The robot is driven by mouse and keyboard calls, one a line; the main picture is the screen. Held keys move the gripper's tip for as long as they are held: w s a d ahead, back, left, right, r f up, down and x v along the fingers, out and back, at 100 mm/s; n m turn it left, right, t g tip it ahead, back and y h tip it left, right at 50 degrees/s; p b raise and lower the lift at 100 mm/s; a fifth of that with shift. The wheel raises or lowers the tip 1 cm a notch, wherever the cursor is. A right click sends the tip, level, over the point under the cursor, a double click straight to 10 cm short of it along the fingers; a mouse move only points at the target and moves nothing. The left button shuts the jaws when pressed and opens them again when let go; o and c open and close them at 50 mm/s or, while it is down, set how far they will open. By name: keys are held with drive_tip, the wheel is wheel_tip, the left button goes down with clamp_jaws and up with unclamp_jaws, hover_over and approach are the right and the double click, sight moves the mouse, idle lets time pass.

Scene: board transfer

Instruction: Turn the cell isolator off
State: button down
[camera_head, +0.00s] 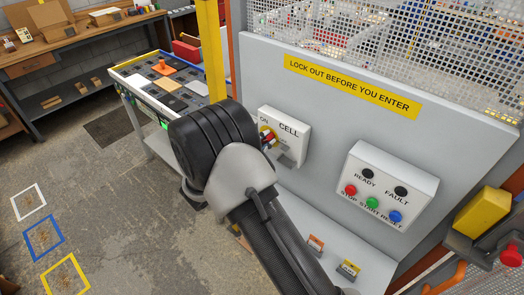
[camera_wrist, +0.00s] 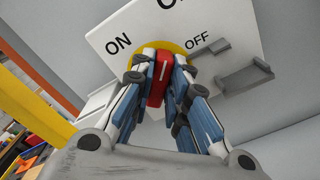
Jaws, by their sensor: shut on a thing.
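The cell isolator is a white box (camera_head: 291,128) on the grey panel, marked CELL, with a red handle on a yellow disc (camera_wrist: 187,58). In the wrist view ON stands left of the disc and OFF right of it. My gripper (camera_wrist: 158,72) is shut on the red handle (camera_wrist: 157,88), with one finger on each side. The handle's white line runs nearly upright in that view; I cannot tell which label it points to. In the head view my wrist hides most of the gripper and part of the handle.
A grey bracket (camera_wrist: 245,77) sticks out beside OFF. Right of the isolator is a button box (camera_head: 391,185) with red, green and blue buttons. Two small tagged items (camera_head: 315,245) (camera_head: 347,270) sit on the ledge below. A mesh fence (camera_head: 400,40) rises behind the panel.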

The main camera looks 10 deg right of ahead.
drive_tip(key=m+b, duration=0.3)
drive_tip(key=b, duration=0.2)
drive_tip(key=m+b, duration=0.3)
drive_tip(key=b, duration=0.2)
drive_tip(key=m+b, duration=0.3)
drive_tip(key=b, duration=0.2)
drive_tip(key=shift+s+f, duration=0.1)
drive_tip(key=shift+f, duration=0.25)
drive_tip(key=shift+r, duration=0.1)
drive_tip(key=c, duration=1.6)
unclamp_jaws()
drive_tip(key=shift+o, duration=0.2)
